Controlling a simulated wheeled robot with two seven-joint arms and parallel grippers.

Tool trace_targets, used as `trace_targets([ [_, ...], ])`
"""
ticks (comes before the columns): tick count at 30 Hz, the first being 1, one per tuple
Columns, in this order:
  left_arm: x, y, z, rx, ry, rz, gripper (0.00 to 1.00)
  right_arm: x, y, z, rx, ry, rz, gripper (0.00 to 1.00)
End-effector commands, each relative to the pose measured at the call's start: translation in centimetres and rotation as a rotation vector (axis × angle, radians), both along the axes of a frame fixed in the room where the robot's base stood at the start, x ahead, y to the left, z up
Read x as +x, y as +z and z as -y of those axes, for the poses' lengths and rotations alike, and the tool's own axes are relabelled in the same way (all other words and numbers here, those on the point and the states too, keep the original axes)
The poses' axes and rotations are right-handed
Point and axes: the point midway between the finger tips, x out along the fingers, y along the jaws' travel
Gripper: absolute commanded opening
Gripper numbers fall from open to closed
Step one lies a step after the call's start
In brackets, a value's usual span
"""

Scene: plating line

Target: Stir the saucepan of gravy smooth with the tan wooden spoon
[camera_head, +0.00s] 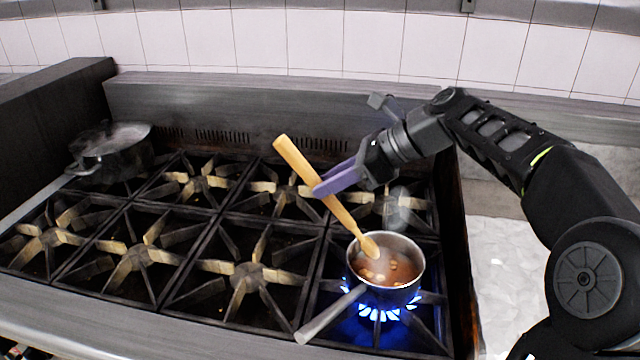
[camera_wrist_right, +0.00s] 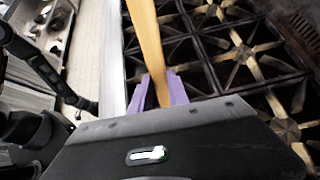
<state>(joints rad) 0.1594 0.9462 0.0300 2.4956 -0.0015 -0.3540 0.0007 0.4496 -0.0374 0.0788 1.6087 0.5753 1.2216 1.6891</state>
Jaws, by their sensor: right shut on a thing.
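The saucepan (camera_head: 417,281) of brown gravy (camera_head: 401,270) sits on the front right burner, over a blue flame, its handle pointing to the front left. Pale lumps show in the gravy. My right gripper (camera_head: 322,188), with purple fingers, is shut on the tan wooden spoon (camera_head: 290,153) around its handle. The spoon is tilted, its top to the upper left and its bowl end at the pan's far left rim, over the gravy. I cannot tell whether the tip touches the gravy. The spoon's handle also shows between the fingers in the right wrist view (camera_wrist_right: 148,45). My left gripper is not in view.
The other burner grates (camera_head: 240,275) are mostly bare. A metal backsplash (camera_head: 250,105) runs along the back.

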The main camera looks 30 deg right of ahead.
Motion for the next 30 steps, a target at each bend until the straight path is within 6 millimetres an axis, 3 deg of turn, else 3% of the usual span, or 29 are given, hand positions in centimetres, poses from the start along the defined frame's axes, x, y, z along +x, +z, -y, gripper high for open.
trace_targets([
  [18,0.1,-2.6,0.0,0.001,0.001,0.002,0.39,-2.4,-4.8,2.9,0.001,0.0,-0.002,0.0],
  [30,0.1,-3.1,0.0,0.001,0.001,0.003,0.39,-3.2,-6.0,3.7,0.001,0.002,-0.001,0.0],
])
